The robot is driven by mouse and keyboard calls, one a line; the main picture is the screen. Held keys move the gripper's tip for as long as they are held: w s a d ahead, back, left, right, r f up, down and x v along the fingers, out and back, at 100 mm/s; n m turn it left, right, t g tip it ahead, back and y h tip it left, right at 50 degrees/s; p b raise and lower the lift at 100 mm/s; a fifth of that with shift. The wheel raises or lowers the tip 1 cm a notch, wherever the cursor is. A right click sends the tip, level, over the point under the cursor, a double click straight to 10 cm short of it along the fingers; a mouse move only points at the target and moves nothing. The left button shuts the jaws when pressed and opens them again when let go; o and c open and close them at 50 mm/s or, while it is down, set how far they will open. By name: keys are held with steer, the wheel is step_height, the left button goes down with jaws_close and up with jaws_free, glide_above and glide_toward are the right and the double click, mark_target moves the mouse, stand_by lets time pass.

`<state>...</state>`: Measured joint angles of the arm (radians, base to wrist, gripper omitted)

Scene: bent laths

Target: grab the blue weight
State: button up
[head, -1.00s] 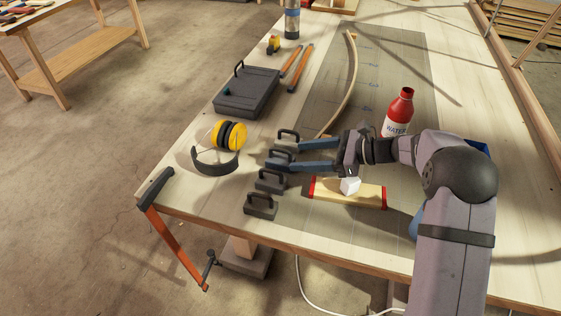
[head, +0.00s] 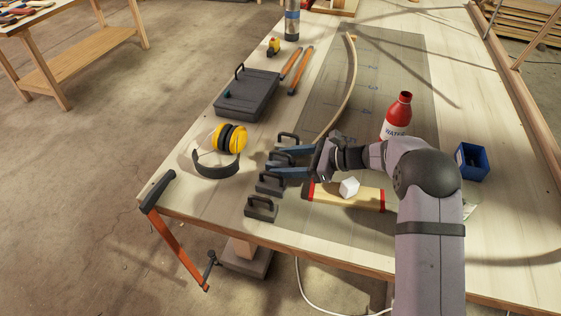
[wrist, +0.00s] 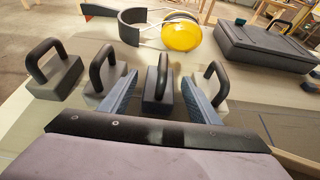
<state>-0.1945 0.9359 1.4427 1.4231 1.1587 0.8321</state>
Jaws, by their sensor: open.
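The nearest (head: 262,208), the second (head: 270,183) and the farthest (head: 289,139) stand outside my gripper. My gripper (head: 273,160) is open, with blue-grey fingers pointing left. In the wrist view its fingers (wrist: 160,82) are on either side of the third weight (wrist: 158,92), with gaps showing. The left finger overlaps the second weight (wrist: 104,82) in view, and the right finger overlaps the farthest (wrist: 212,84). Exact contact cannot be told.
A yellow-cupped ear defender (head: 230,136) and a grey case (head: 248,94) lie beyond the weights. A wooden block with red ends (head: 365,199) carries a white cube (head: 349,187). A red water bottle (head: 397,116), bent lath (head: 349,90) and blue box (head: 471,162) are on the bench.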

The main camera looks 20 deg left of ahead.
steer(key=shift+a+f, duration=0.2)
steer(key=shift+a, duration=0.25)
jaws_close()
steer(key=shift+w+r, duration=0.1)
steer(key=shift+r, duration=0.45)
step_height(320, 180, up, 9)
steer(key=shift+r+b, duration=0.1)
steer(key=shift+b, duration=0.7)
